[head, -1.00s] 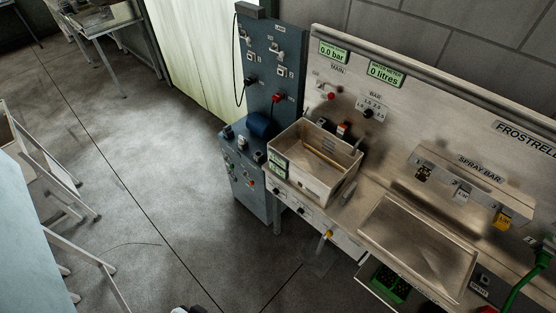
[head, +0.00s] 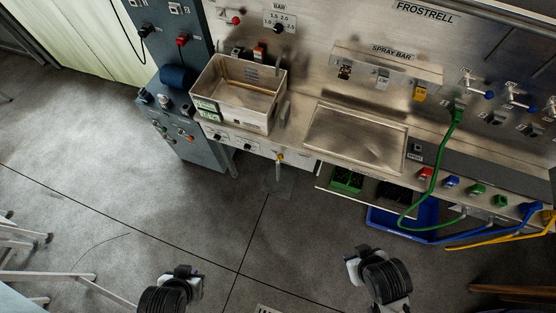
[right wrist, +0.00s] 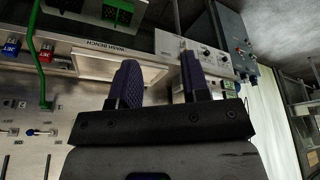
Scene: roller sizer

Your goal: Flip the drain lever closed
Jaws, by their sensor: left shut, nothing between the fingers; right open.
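A small yellow lever (head: 280,157), which looks like the drain lever, is on the front of the wash bench (head: 355,137) below the basin in the head view. A pale pipe hangs under it; its exact position is too small to tell. My left gripper (head: 184,272) is low in the head view, shut and empty, well apart from the lever. My right gripper (head: 358,262) is at the lower right of the lever, also apart from it. In the right wrist view the right gripper (right wrist: 160,80) has its two dark fingers apart with nothing between them.
A steel basin (head: 238,93) stands on the bench's left, beside a blue-grey cabinet (head: 180,117). A green hose (head: 437,160) and a blue tray (head: 403,222) are on the right. The floor before the bench is clear.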

